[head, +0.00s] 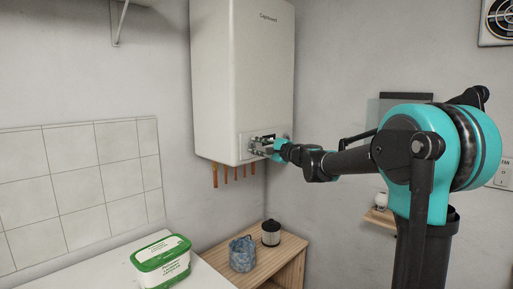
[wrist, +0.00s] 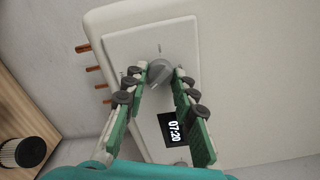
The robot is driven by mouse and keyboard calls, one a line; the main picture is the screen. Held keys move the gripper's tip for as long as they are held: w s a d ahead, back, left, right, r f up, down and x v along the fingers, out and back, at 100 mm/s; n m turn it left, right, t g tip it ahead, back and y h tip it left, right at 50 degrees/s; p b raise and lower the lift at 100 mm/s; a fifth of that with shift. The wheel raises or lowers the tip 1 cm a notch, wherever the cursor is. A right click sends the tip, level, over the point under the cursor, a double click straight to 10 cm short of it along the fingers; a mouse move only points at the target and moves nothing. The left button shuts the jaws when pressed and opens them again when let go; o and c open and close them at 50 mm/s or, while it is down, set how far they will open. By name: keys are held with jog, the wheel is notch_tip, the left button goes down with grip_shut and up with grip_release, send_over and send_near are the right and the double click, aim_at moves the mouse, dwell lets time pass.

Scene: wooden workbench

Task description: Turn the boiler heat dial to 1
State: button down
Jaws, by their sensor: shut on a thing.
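The white boiler (head: 240,75) hangs on the wall, and its pale control panel (wrist: 135,55) fills the middle of the wrist view. The grey round heat dial (wrist: 160,71) sits on the panel with small marks around it, too small to read. My gripper (wrist: 161,76) has a fingertip on each side of the dial and is shut on it. In the head view my gripper (head: 262,146) is at the boiler's lower front and hides the dial. A black display (wrist: 173,129) reading 07:20 lies between the fingers. A second round knob (wrist: 181,163) is partly hidden near my gripper's base.
Copper pipes (head: 227,173) hang below the boiler. A wooden table (head: 290,253) below bears a blue patterned container (head: 242,253) and a dark canister (head: 271,233). Air around the boiler's front looks clear.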

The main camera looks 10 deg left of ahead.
jog(key=n, duration=1.1)
jog(key=shift+n, duration=1.8)
jog(key=c, duration=1.2)
grip_release()
jog(key=shift+r, duration=0.1)
jog(key=v, duration=1.2)
jog(key=shift+s, duration=0.1)
